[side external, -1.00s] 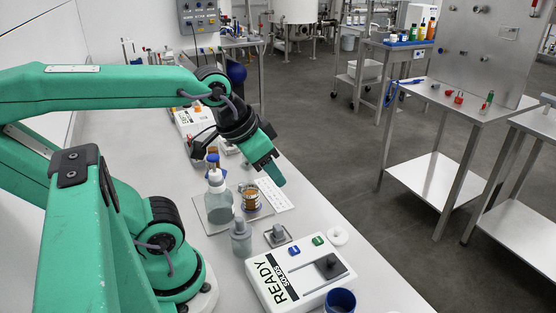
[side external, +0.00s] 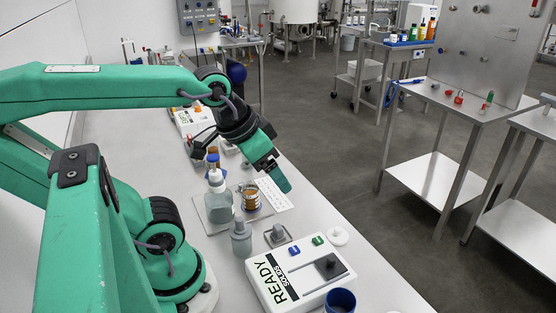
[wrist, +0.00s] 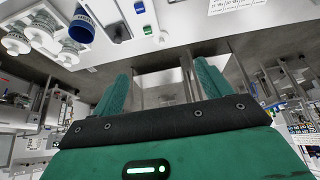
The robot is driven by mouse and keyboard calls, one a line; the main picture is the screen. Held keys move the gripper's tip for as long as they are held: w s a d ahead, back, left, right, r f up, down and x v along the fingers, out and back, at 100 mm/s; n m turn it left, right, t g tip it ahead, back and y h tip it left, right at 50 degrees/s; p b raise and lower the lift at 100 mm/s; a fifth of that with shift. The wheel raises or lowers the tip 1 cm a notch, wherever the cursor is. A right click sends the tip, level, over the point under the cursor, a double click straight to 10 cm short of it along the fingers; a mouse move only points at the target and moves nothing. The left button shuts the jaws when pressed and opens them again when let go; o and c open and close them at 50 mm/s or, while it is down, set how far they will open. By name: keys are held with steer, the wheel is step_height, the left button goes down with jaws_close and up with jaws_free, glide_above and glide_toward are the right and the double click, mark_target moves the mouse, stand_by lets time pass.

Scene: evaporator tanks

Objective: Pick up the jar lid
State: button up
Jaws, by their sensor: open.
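A small white round piece (side external: 338,236), which looks like the jar lid, lies flat on the bench beside the right end of the READY box, near the bench's edge. In the wrist view a small white shape (wrist: 162,37) at the top middle appears to be the same piece. My gripper (side external: 285,186) hangs in the air above the bench edge, up and left of the lid in the side view, apart from it. In the wrist view its two green fingers (wrist: 163,80) stand apart with nothing between them.
The white READY box (side external: 280,290) with blue and green buttons lies near the lid. A blue cup (side external: 340,302) stands in front. A dropper bottle (side external: 219,200), a grey bottle (side external: 241,240) and an amber jar (side external: 250,198) stand on the left. Open floor lies right of the bench.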

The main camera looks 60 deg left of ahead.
steer(key=shift+w, duration=0.1)
steer(key=m+g, duration=0.3)
steer(key=g, duration=0.2)
glide_above(340, 228)
step_height(340, 228, down, 16)
steer(key=shift+r, duration=0.1)
steer(key=shift+f+g, duration=0.3)
steer(key=shift+f, duration=1.45)
steer(key=shift+f, duration=0.1)
steer(key=shift+f, duration=2.5)
